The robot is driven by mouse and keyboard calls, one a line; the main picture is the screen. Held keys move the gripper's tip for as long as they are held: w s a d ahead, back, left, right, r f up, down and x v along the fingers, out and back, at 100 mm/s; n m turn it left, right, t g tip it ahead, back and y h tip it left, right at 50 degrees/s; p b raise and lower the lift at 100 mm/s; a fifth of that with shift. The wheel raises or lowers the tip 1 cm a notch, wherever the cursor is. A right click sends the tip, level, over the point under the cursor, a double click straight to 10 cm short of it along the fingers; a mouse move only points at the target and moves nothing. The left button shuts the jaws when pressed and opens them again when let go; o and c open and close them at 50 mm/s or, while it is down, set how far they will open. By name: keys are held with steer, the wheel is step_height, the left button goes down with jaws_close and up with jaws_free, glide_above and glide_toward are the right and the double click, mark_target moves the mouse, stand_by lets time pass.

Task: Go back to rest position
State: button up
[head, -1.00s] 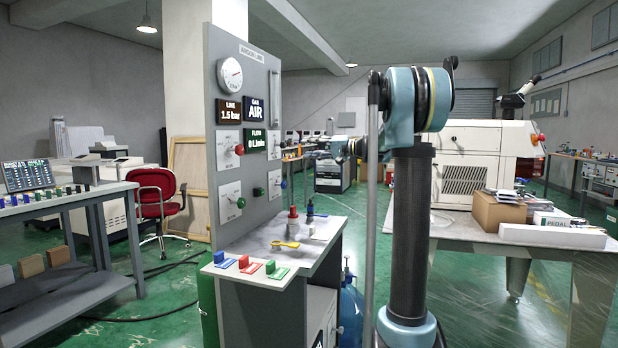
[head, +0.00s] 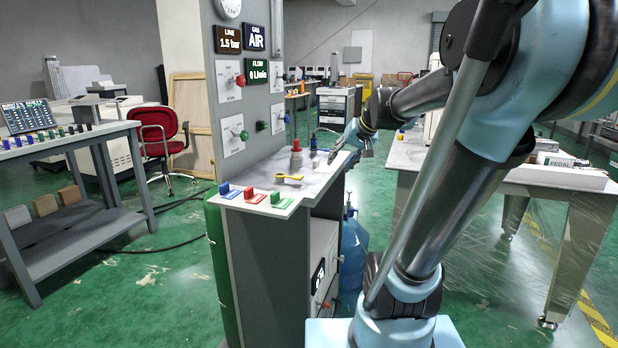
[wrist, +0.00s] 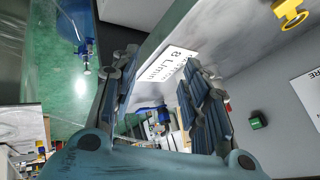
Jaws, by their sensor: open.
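My gripper (head: 339,148) is at the right side of the grey panel in the head view, above the far right edge of the panel's shelf, small and partly blurred into the background. In the wrist view its two dark ribbed fingers (wrist: 160,100) stand wide apart with nothing between them. My arm runs from the lower middle to the upper right of the head view, bent at a large elbow, then back leftward to the gripper.
The grey gas panel (head: 242,105) has a shelf (head: 315,182) bearing a yellow wrench-like piece (head: 289,177) and red, blue and green blocks. A blue bottle (head: 353,255) stands beneath. A white-topped table (head: 545,177) is close on the right. Open green floor lies at left.

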steer(key=s+d+f+t+h, duration=0.1)
steer(key=s+d+f+h, duration=0.4)
steer(key=s+d+f, duration=0.4)
steer(key=s+f+g, duration=0.5)
steer(key=s+f, duration=0.5)
steer(key=s, duration=0.5)
steer(key=shift+a+f+n, duration=0.2)
steer(key=shift+a+n, duration=0.05)
steer(key=shift+n, duration=0.15)
steer(key=shift+w+f, duration=0.2)
steer(key=shift+w, duration=0.25)
steer(key=shift+c, duration=0.2)
